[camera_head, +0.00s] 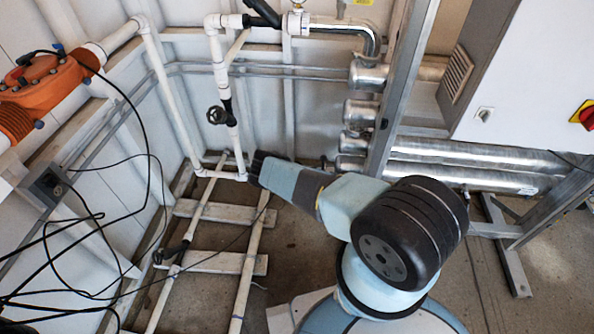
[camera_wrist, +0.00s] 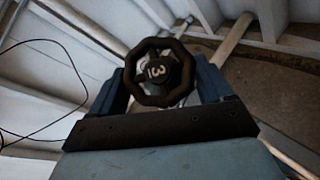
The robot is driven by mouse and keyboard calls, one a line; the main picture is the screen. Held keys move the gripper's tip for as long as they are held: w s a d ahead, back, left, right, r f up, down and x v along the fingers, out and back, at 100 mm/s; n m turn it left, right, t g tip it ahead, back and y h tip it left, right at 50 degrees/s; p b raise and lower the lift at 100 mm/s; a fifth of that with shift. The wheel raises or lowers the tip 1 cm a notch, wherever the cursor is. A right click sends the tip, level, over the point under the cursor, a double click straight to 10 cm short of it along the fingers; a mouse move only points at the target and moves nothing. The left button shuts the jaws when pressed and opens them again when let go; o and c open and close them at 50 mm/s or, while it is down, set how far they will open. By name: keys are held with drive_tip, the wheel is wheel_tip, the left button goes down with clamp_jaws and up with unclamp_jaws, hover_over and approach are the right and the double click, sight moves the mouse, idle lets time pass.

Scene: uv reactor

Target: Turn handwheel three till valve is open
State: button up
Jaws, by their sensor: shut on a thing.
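Handwheel three (camera_wrist: 143,95) is a dark, roughly octagonal wheel with a pale "3" on its hub, which appears turned in the wrist view. It sits between the two blue-and-black fingers of my gripper (camera_wrist: 158,86), which are shut on it from either side. In the head view my gripper (camera_head: 257,168) reaches left to the low end of the white pipes. There the gripper hides the wheel. The valve behind the wheel is mostly hidden, so its opening cannot be seen.
Another black handwheel (camera_head: 217,114) is on the upright white pipe above my gripper. A dark valve (camera_head: 172,252) sits on the floor piping at lower left. Black cables (camera_head: 90,215) hang at left. A grey metal frame (camera_head: 402,80) and silver pipes (camera_head: 460,165) stand to the right.

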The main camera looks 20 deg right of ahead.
drive_tip(key=shift+s+a+f, duration=0.15)
drive_tip(key=shift+s+f, duration=0.05)
drive_tip(key=shift+f, duration=0.15)
drive_tip(key=o, duration=0.6)
drive_tip(key=shift+o, duration=0.7)
drive_tip(key=shift+w+f, duration=0.1)
drive_tip(key=shift+f, duration=0.05)
drive_tip(key=shift+o, duration=1.1)
drive_tip(key=shift+r, duration=0.2)
drive_tip(key=shift+d, duration=0.25)
drive_tip(key=v, duration=0.7)
